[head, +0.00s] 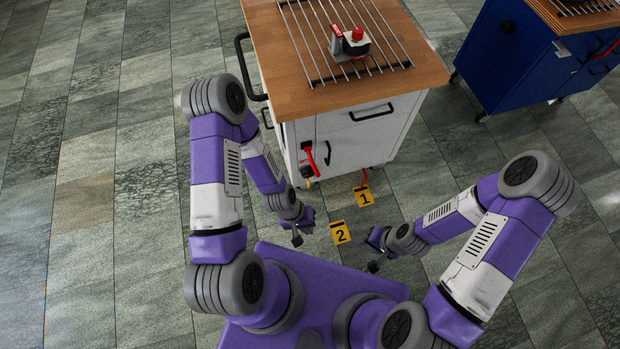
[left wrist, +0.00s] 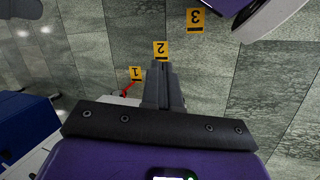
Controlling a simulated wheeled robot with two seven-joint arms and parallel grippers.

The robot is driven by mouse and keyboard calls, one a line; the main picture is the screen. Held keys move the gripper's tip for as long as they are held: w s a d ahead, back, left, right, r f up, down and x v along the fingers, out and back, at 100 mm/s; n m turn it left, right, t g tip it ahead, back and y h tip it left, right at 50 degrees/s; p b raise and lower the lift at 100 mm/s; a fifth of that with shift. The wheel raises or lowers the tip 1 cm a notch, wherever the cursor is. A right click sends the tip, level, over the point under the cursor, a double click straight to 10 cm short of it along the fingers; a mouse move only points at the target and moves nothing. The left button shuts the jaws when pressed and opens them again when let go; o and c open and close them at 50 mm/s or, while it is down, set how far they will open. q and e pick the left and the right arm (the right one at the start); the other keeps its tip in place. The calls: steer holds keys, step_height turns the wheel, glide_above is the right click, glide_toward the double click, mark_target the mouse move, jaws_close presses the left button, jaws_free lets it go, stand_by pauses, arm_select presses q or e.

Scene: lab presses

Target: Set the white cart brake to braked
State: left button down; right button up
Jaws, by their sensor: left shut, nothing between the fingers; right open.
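The white cart (head: 360,135) has a wooden top and stands ahead of me. A small red lever (head: 364,177) sticks out low at its front, near the floor by marker 1; it looks like the brake pedal. It also shows in the left wrist view as a red bar (left wrist: 129,87) beside the white cart's edge (left wrist: 118,101). I cannot tell its setting. My left gripper (head: 297,238) is shut and empty, in front of the cart and left of the lever. Its closed fingers (left wrist: 161,75) show in the left wrist view. My right gripper (head: 374,257) is open and empty, apart from the cart.
A red handle (head: 308,152) sits on the cart's front left. A wire rack (head: 318,45) and a device with a red button (head: 354,44) are on top. A blue cart (head: 520,65) stands right. Yellow markers 1 (head: 363,196), 2 (head: 340,232) and 3 (left wrist: 195,20) mark open floor.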

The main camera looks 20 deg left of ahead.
mark_target(313, 161)
arm_select(q)
steer(key=w+d+f+n+g+h+b, duration=0.1)
steer(key=w+d+f+n+h+b, duration=0.15)
steer(key=f+n+h, duration=0.4)
steer(key=w+d+f+n+g+h+b, duration=0.1)
steer(key=f+n+h+b, duration=0.25)
steer(key=f+n, duration=0.5)
steer(key=w+a+f+n+t+b, duration=0.1)
steer(key=w+a+n+t+b, duration=0.1)
steer(key=w+a+n+t, duration=0.2)
steer(key=w+a+f+n+t+h+b, duration=0.1)
steer(key=w+a+n+t, duration=0.3)
steer(key=a+n+t, duration=0.6)
steer(key=f+n+t+b, duration=0.1)
steer(key=t, duration=0.5)
steer(key=shift+w+t+b, duration=0.15)
steer(key=shift+t+b, duration=0.15)
steer(key=shift+b, duration=0.05)
steer(key=a+r+x, duration=0.1)
steer(key=r+x, duration=0.1)
steer(key=x, duration=1.1)
steer(key=shift+a, duration=0.4)
